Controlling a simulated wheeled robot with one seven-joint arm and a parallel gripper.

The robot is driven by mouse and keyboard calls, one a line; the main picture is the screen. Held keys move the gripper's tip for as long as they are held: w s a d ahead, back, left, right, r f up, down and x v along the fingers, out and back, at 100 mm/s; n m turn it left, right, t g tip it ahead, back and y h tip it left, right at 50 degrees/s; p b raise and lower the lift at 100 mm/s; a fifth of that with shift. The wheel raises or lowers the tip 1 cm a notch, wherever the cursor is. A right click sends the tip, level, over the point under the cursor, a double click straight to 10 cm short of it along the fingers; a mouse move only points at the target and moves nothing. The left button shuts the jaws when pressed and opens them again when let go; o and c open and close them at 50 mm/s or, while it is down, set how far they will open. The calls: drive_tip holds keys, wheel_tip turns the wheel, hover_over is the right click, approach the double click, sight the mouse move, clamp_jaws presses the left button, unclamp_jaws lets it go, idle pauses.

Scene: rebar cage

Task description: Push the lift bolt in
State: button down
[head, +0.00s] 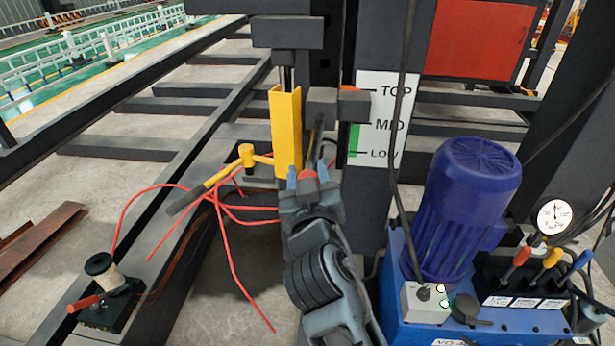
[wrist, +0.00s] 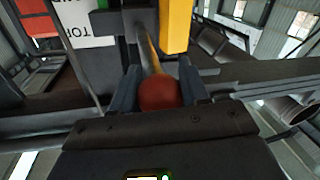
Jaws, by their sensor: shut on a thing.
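The lift bolt ends in a round red knob (head: 308,175), which also shows large in the wrist view (wrist: 160,94). Its rod (wrist: 151,50) runs away from the knob toward a dark block (head: 323,103) beside the yellow channel (head: 288,130). My gripper (head: 307,172) is shut on the red knob, one finger on each side, as the wrist view (wrist: 160,88) also shows. The rod's far end is hard to make out, so I cannot tell how deep it sits in the block.
A white TOP/MID/LOW scale (head: 380,118) stands right of the block. A yellow-headed hammer (head: 222,178) and red cords (head: 230,245) lie at left. A blue motor (head: 460,205) with coloured levers (head: 545,262) stands close on the right. A spool device (head: 105,285) sits lower left.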

sight(311, 161)
drive_tip(key=w+b, duration=0.1)
drive_tip(key=w, duration=0.3)
drive_tip(key=shift+w, duration=0.1)
drive_tip(key=shift+r, duration=0.1)
drive_tip(key=c, duration=0.6)
unclamp_jaws()
drive_tip(key=shift+w, duration=0.1)
drive_tip(key=shift+s+d+b, duration=0.15)
drive_tip(key=shift+s+d, duration=0.1)
drive_tip(key=shift+s, duration=1.05)
drive_tip(key=shift+s+d+b, duration=0.2)
drive_tip(key=shift+s, duration=1.1)
drive_tip(key=shift+s+d+b, duration=0.15)
drive_tip(key=shift+s+d, duration=0.1)
drive_tip(key=shift+s, duration=1.05)
